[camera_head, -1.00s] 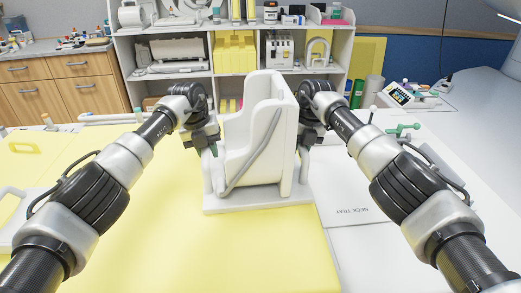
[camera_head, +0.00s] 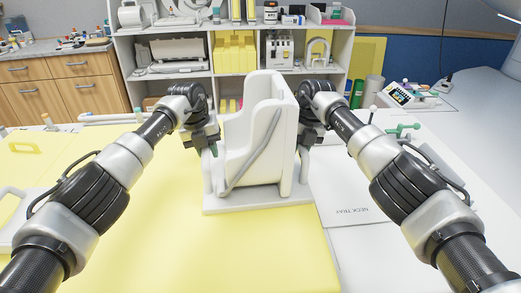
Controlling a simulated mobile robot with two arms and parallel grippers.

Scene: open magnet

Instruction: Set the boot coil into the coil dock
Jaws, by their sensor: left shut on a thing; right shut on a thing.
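The boot coil (camera_head: 255,150) is a white, high-backed, boot-shaped shell with a grey strap or cable along its side. It stands upright in the middle of the head view. A flat white base (camera_head: 262,205) shows under it; I cannot tell whether this is the coil's own foot or the coil dock. My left gripper (camera_head: 209,147) is shut on the coil's left side. My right gripper (camera_head: 302,138) is shut on its right side, with its fingertips partly hidden behind the coil.
A yellow pad (camera_head: 150,225) covers the table at left and front. A white panel with neck tray lettering (camera_head: 348,208) lies to the right. A stocked white shelf (camera_head: 233,80) stands behind. A small green-handled fixture (camera_head: 402,130) is at the right.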

